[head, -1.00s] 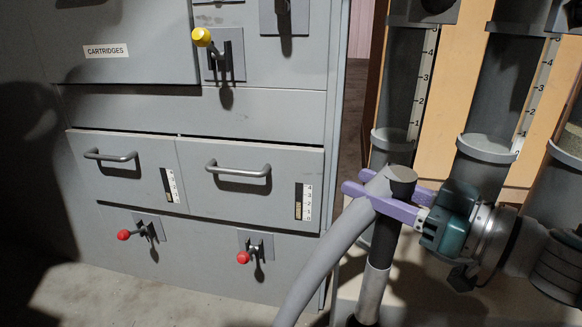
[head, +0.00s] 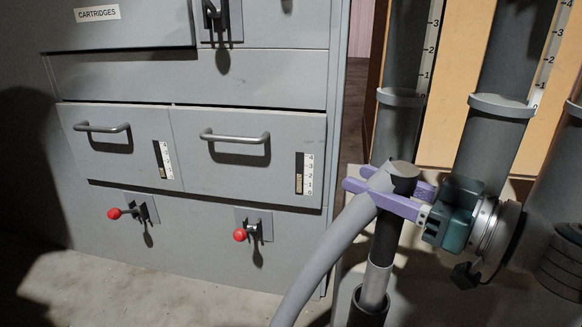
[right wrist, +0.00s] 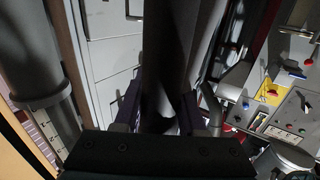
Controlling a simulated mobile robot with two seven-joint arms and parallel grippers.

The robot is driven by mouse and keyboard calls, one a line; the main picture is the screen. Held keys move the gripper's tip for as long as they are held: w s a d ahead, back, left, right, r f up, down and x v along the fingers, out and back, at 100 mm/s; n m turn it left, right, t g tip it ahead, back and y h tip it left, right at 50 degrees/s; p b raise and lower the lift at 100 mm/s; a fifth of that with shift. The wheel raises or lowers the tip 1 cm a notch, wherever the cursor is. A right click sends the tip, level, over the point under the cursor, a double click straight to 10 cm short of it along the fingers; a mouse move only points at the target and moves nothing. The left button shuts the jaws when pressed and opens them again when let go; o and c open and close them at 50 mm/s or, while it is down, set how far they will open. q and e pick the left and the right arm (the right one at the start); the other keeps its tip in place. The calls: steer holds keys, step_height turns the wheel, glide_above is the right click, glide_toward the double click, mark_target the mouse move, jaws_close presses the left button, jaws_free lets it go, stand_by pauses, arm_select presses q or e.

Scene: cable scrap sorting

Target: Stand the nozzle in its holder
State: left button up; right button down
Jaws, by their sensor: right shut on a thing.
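The nozzle is a dark tube (head: 387,238) with a bright metal lower end (head: 375,284). A grey hose (head: 330,249) bends off its top to the lower left. My right gripper (head: 388,190), with purple fingers, is shut on the nozzle near its top. The nozzle stands nearly upright. Its metal end meets the mouth of a dark cup-like holder (head: 369,312) at the bottom edge and seems to enter it; how deep is hidden. In the right wrist view the dark nozzle tube (right wrist: 170,60) runs between the fingers. My left gripper is not in view.
A grey cabinet (head: 190,80) with drawer handles and red-knobbed levers (head: 240,235) stands to the left. Bare floor (head: 130,285) lies at lower left. The right wrist view shows a control panel (right wrist: 280,95).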

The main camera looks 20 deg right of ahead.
mark_target(382, 255)
step_height(382, 255, down, 8)
steer(key=b, duration=0.5)
steer(key=shift+b, duration=0.4)
stand_by(0.6)
steer(key=shift+c, duration=2)
jaws_free()
steer(key=shift+f, duration=0.1)
